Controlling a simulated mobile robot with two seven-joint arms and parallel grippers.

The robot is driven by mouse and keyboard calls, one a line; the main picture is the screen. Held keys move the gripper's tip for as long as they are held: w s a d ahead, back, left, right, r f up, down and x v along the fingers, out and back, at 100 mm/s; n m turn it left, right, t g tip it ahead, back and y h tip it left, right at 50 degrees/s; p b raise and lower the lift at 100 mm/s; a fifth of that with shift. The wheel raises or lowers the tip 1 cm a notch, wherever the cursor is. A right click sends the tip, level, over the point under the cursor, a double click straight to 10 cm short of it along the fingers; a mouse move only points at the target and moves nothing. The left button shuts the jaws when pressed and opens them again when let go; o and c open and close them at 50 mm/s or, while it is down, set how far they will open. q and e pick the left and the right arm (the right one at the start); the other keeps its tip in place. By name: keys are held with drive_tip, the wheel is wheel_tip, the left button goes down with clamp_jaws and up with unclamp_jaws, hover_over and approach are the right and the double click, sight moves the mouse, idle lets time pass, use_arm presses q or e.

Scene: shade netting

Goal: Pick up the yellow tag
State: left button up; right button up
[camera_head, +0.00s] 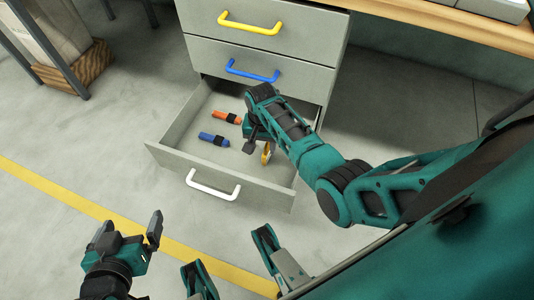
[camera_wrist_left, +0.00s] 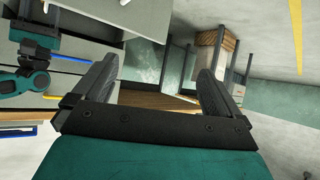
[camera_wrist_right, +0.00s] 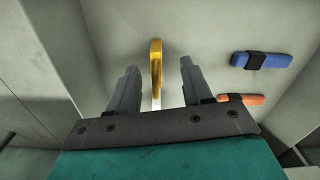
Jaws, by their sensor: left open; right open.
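The yellow tag (camera_head: 266,154) is in the open bottom drawer (camera_head: 175,158), toward its right side, partly hidden by my right arm. In the right wrist view the tag (camera_wrist_right: 156,68) shows as a narrow yellow shape with a pale lower end, seen nearly edge-on. My right gripper (camera_head: 258,143) reaches down into the drawer. Its fingers (camera_wrist_right: 159,72) are open on either side of the tag, with a gap on each side. My left gripper (camera_head: 129,226) is open and empty, left of and in front of the drawer; it also shows in the left wrist view (camera_wrist_left: 156,72).
An orange piece (camera_head: 226,116) and a blue piece (camera_head: 214,139), each with a black band, lie left of the tag in the drawer. The drawer has a white handle (camera_head: 212,189). Closed drawers with yellow (camera_head: 250,26) and blue (camera_head: 252,74) handles are above.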

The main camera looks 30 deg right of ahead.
sight(266, 156)
drive_tip(key=f, duration=0.1)
drive_tip(key=f+b, duration=0.2)
drive_tip(key=f, duration=0.1)
drive_tip(key=shift+s+d+f, duration=0.1)
drive_tip(key=shift+s+d, duration=0.05)
drive_tip(key=shift+d, duration=0.2)
drive_tip(key=shift+f+b, duration=0.3)
drive_tip(key=shift+b, duration=0.15)
drive_tip(key=shift+c, duration=0.8)
drive_tip(key=c, duration=0.4)
use_arm(q)
drive_tip(key=shift+w+d+f, duration=0.15)
drive_tip(key=shift+d+f, duration=0.35)
drive_tip(key=shift+f, duration=0.35)
use_arm(e)
clamp_jaws()
